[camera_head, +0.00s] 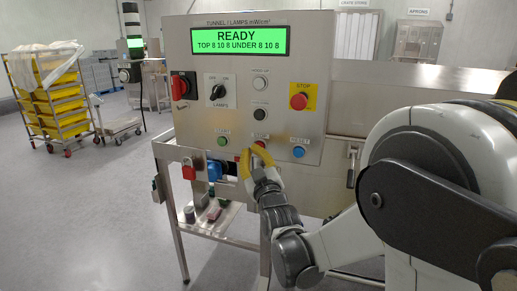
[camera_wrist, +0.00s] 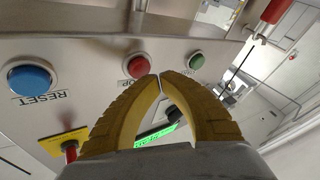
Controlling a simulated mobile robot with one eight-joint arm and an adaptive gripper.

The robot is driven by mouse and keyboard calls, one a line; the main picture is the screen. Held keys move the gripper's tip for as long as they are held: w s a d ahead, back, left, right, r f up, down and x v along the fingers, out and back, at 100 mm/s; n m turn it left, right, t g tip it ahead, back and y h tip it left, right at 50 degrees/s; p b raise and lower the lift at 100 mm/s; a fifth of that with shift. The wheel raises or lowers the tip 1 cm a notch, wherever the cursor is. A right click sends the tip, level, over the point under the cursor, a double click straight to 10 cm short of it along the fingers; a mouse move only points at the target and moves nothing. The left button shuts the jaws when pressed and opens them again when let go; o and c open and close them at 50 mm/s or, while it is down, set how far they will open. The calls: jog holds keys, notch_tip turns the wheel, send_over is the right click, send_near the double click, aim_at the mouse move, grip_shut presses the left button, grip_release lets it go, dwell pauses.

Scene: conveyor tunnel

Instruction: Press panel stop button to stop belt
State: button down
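The control panel (camera_head: 215,118) stands upright in front of me, its green display (camera_head: 238,41) reading "READY". A small red button (camera_head: 261,142) sits in its bottom row, its label partly hidden by my fingers; the red button is also in the wrist view (camera_wrist: 138,66). A larger red mushroom button (camera_head: 299,101) marked "STOP" sits on a yellow plate at the upper right. My gripper (camera_head: 255,151) has yellow fingers, empty, with tips together (camera_wrist: 160,77). The tips are close beside the small red button; I cannot tell whether they touch it.
A green button (camera_head: 222,141) and a blue "RESET" button (camera_head: 298,152) flank the small red one. A red-handled switch (camera_head: 180,87) and a black lamp knob (camera_head: 218,92) are higher up. A red padlock (camera_head: 188,170) hangs below the panel. Open floor lies left.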

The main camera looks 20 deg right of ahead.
jog(key=s+a, duration=0.1)
jog(key=s, duration=0.1)
jog(key=s+a, duration=0.2)
dwell(0.6)
jog(key=shift+s, duration=0.1)
dwell(0.3)
jog(key=s+f+m+g, duration=0.1)
jog(key=s+f+g, duration=0.3)
jog(key=s, duration=0.5)
jog(key=s+d+f+m+g, duration=0.1)
jog(key=s+f+g, duration=0.4)
jog(key=s, duration=0.5)
jog(key=s+d+f+m+g, duration=0.1)
jog(key=s+f+m+g, duration=0.2)
jog(key=s, duration=0.6)
notch_tip(320, 180, down, 3)
jog(key=shift+s+r+g, duration=0.15)
jog(key=shift+s+g, duration=0.2)
jog(key=shift+g, duration=0.55)
